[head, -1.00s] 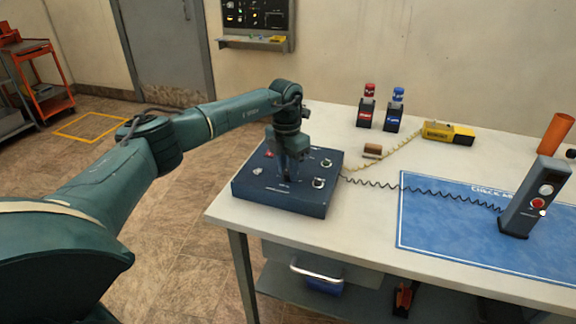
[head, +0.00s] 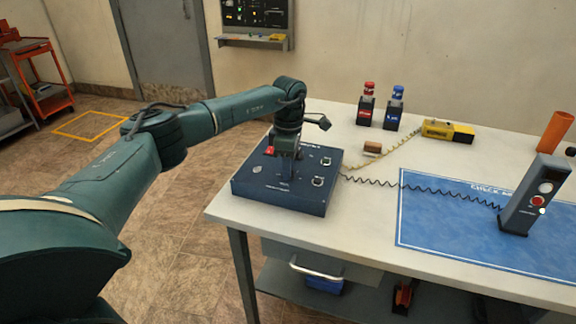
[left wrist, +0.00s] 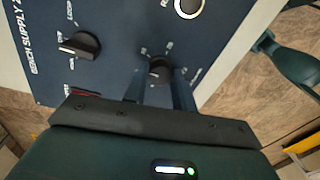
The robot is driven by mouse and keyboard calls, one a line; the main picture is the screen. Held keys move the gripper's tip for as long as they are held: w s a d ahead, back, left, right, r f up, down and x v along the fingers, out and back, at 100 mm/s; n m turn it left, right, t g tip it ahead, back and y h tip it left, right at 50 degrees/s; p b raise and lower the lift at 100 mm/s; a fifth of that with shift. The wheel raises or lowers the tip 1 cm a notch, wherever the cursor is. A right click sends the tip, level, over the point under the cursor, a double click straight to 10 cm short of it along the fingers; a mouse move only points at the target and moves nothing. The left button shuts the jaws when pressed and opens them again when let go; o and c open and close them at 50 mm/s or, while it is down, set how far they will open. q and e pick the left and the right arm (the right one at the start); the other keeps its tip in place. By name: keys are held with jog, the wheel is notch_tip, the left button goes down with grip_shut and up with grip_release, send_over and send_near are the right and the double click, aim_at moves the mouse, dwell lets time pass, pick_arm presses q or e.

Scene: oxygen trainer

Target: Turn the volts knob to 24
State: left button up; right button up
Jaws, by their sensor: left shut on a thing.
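The dark blue bench supply box (head: 265,198) sits at the left end of the table. My left gripper (head: 286,172) reaches down onto its top panel from above. In the left wrist view my gripper (left wrist: 160,84) has one finger on each side of a small black knob (left wrist: 160,68) and is shut on it. The small marks around this knob are too blurred to read, so its setting cannot be told. A second black knob (left wrist: 80,45) is on the panel to the left, clear of the fingers. My right gripper is not in view.
A coiled dark cable (head: 420,190) runs from the box to a grey handheld unit (head: 535,197) on a blue mat (head: 450,235). Red (head: 367,105) and blue (head: 394,108) topped items and a yellow-black device (head: 447,131) stand behind. The table front beside the box is clear.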

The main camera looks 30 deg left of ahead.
pick_arm(q)
jog(key=m, duration=0.5)
dwell(0.6)
jog(key=o, duration=1)
jog(key=r, duration=1.3)
jog(key=shift+w+d+r, duration=0.1)
jog(key=shift+w, duration=0.2)
